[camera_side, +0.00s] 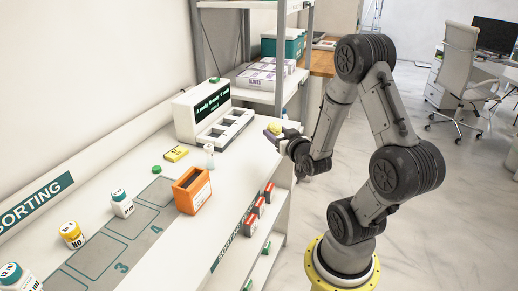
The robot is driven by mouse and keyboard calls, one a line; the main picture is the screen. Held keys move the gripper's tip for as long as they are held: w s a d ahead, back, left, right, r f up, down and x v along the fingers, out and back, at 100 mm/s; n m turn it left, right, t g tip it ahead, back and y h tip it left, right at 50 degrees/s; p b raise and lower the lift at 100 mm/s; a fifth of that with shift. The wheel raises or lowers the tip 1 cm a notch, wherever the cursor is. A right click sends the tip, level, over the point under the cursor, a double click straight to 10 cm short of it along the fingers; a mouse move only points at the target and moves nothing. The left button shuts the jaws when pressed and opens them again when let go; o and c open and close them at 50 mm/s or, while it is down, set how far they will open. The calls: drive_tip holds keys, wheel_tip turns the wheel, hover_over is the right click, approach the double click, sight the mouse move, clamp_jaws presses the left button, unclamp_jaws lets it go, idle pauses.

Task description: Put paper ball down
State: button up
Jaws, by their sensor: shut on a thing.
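My gripper (273,134) is at the right edge of the white counter (150,160), to the right of the white machine with the green display. It is shut on a small pale-yellow rounded thing, which looks like the paper ball (274,128). The ball shows at the top of the fingers and is partly hidden by them. The gripper seems to be above the counter's edge, but its exact height is hard to tell.
The white machine (212,118) stands behind left of my gripper. An orange box (191,190), a small white bottle (210,156), a yellow box (176,153) and a green cap (156,169) stand nearer. Lidded bottles line the grey numbered mat (105,240). A shelf (270,97) rises behind.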

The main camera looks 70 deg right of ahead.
hover_over(260, 151)
drive_tip(key=f+v, duration=0.1)
drive_tip(key=v, duration=0.3)
wheel_tip(260, 151, down, 4)
drive_tip(key=f, duration=0.1)
drive_tip(key=w+d+f, duration=0.1)
drive_tip(key=f, duration=0.1)
drive_tip(key=shift+w+d+f, duration=0.2)
drive_tip(key=shift+w+d, duration=0.05)
drive_tip(key=shift+d, duration=0.05)
drive_tip(key=shift+w+d+f, duration=0.35)
drive_tip(key=shift+d+f, duration=0.05)
drive_tip(key=shift+f, duration=0.15)
drive_tip(key=f, duration=0.3)
drive_tip(key=shift+w+d, duration=0.3)
drive_tip(key=shift+f, duration=0.35)
drive_tip(key=shift+f, duration=0.2)
drive_tip(key=o, duration=1.3)
